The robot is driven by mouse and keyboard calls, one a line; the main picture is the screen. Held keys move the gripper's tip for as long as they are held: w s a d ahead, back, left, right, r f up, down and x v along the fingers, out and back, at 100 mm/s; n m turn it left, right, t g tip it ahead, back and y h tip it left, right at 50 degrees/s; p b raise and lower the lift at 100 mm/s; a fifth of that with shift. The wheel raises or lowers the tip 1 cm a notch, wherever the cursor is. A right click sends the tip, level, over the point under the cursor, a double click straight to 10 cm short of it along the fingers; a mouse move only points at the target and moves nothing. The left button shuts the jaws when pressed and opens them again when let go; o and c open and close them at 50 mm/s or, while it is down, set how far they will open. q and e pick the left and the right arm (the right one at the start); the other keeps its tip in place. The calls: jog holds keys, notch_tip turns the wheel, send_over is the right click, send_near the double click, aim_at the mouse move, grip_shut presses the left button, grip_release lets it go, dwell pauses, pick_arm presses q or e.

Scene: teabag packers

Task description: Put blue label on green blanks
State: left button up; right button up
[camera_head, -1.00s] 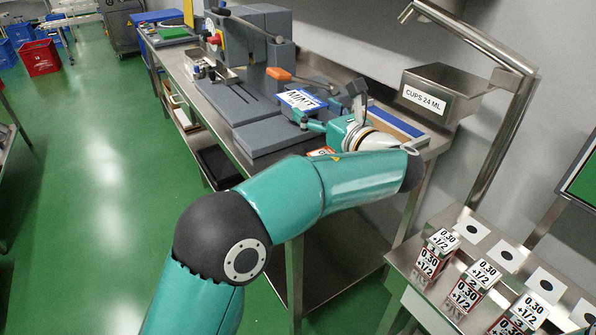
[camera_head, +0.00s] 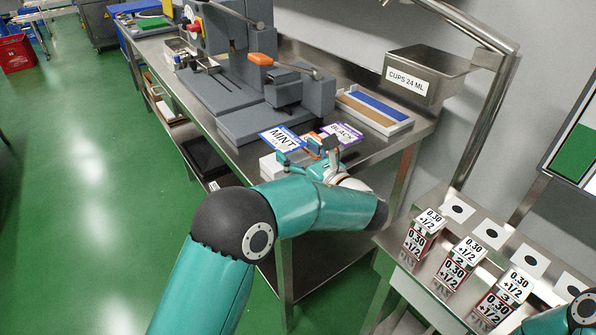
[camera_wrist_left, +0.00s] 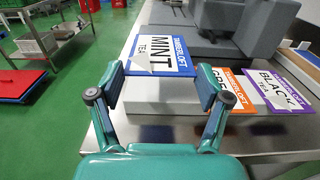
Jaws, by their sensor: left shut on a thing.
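The blue-edged MINT label (camera_head: 283,138) is at my left gripper (camera_head: 308,153) on the near part of the steel table. In the left wrist view the label (camera_wrist_left: 160,55) sits at the fingertips of the left gripper (camera_wrist_left: 159,80), over a white box (camera_wrist_left: 170,98). My right gripper is out of view.
An orange label (camera_wrist_left: 236,88) and a purple BLACK label (camera_wrist_left: 277,92) lie to the right of the MINT label. A grey press (camera_head: 225,90) stands beyond. A tray with blue and brown strips (camera_head: 375,108) sits right. A CUPS 24 ML bin (camera_head: 430,72) hangs nearby.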

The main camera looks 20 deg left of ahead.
pick_arm(q)
jog(key=shift+f, duration=2.7)
jog(key=shift+f, duration=0.25)
jog(key=o, duration=0.7)
jog(key=shift+r, duration=0.1)
jog(key=shift+c, duration=0.2)
